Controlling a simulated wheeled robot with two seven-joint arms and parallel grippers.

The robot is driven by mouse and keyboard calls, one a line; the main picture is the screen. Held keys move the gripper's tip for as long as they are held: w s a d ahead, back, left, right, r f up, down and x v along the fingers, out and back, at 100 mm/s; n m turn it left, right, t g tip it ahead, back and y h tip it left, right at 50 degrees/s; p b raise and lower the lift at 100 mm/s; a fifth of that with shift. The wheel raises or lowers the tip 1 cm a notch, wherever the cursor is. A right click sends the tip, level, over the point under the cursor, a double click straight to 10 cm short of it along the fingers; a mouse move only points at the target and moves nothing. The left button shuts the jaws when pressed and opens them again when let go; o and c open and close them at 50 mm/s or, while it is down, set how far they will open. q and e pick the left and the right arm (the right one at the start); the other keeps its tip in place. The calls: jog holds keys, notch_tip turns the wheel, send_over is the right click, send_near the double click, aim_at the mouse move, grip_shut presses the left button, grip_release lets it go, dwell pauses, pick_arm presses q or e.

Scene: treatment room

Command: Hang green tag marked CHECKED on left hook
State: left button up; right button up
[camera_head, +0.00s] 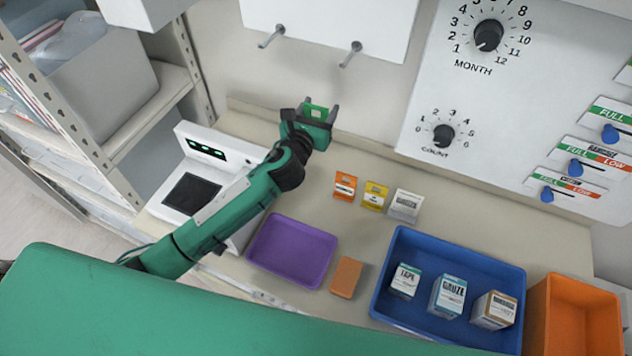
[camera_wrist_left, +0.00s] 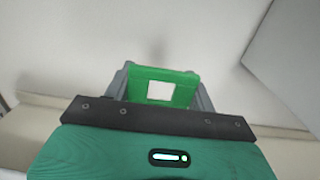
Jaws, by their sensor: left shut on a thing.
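My left gripper (camera_head: 319,112) is shut on a green tag (camera_head: 316,109) in the head view. The tag also shows between the fingers in the left wrist view (camera_wrist_left: 180,80); it has a pale square in its middle, and no lettering can be read. The gripper holds it up near the wall, below the hooks and clear of the counter. The tag is below and a little right of the left hook. My right gripper is not in view.
A white device (camera_head: 190,180) stands under my left arm. The counter holds a purple tray (camera_head: 262,252), an orange block (camera_head: 346,277), several small boxes, a blue bin (camera_head: 393,270) and an orange bin (camera_head: 575,310). A dial panel (camera_head: 470,100) is on the wall at right.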

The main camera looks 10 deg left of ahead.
pick_arm(q)
notch_tip(320, 180, down, 18)
jog(key=b, duration=0.6)
jog(key=shift+f, duration=0.25)
jog(key=shift+f+b, duration=0.5)
jog(key=shift+f, duration=0.05)
jog(key=shift+f, duration=0.2)
jog(key=o, duration=1)
